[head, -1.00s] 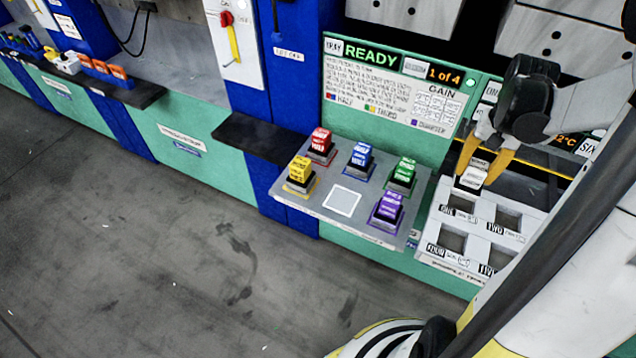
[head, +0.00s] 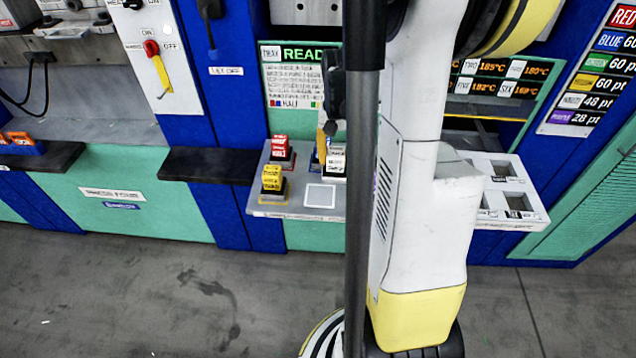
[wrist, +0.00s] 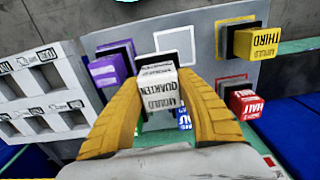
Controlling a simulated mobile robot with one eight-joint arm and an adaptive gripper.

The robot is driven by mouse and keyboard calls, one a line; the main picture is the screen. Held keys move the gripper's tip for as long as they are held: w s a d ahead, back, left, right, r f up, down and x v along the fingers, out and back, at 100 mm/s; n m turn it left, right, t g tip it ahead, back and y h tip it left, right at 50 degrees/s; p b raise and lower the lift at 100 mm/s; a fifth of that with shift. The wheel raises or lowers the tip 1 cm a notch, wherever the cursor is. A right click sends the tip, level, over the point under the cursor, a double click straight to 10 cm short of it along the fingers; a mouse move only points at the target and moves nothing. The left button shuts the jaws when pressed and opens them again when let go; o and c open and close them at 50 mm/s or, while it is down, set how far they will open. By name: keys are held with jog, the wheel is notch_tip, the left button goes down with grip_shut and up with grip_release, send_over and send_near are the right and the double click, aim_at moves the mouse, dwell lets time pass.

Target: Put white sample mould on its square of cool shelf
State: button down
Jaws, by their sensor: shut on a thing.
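The white sample mould (head: 334,161) is held above the grey cool shelf (head: 262,208). In the wrist view the white mould (wrist: 158,92), with "MOULD QUARTER"-like black lettering, sits between the yellow fingers of my gripper (wrist: 160,84), which is shut on it. My arm hides most of the gripper in the head view. The shelf's empty white-outlined square (head: 320,196) lies just in front of the held mould; in the wrist view this square (wrist: 174,43) shows beyond it. The mould appears apart from the square; its exact height cannot be told.
Red (head: 280,148) and yellow (head: 272,178) moulds stand on the shelf's left. A purple mould (wrist: 108,70) and a partly hidden blue mould (wrist: 185,119) stand close by. A white rack with square openings (head: 515,203) is at right. A black ledge (head: 210,165) is at left.

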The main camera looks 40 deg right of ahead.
jog(key=shift+w+a+f+b, duration=0.3)
jog(key=shift+a+f+b, duration=0.25)
jog(key=shift+f, duration=0.5)
jog(key=shift+w+a+f+b, duration=0.4)
jog(key=shift+a+f, duration=0.3)
jog(key=shift+f, duration=0.4)
jog(key=shift+w+a+f+b, duration=0.25)
jog(key=shift+a+f+b, duration=0.35)
jog(key=shift+f, duration=0.45)
jog(key=shift+f, duration=0.1)
jog(key=c, duration=0.9)
grip_release()
notch_tip(320, 180, up, 12)
jog(key=p, duration=0.5)
jog(key=s+a+r+n+t, duration=0.2)
jog(key=a+n, duration=0.1)
jog(key=a, duration=0.5)
jog(key=s+a+r+n+t, duration=0.1)
jog(key=a+r+n+t, duration=0.1)
jog(key=a, duration=0.7)
jog(key=s+a+r+n+t, duration=0.2)
jog(key=a+r+n+t, duration=0.1)
jog(key=a, duration=0.5)
jog(key=shift+s+a+r+n, duration=0.3)
jog(key=shift+r+n, duration=0.25)
jog(key=shift+n, duration=0.45)
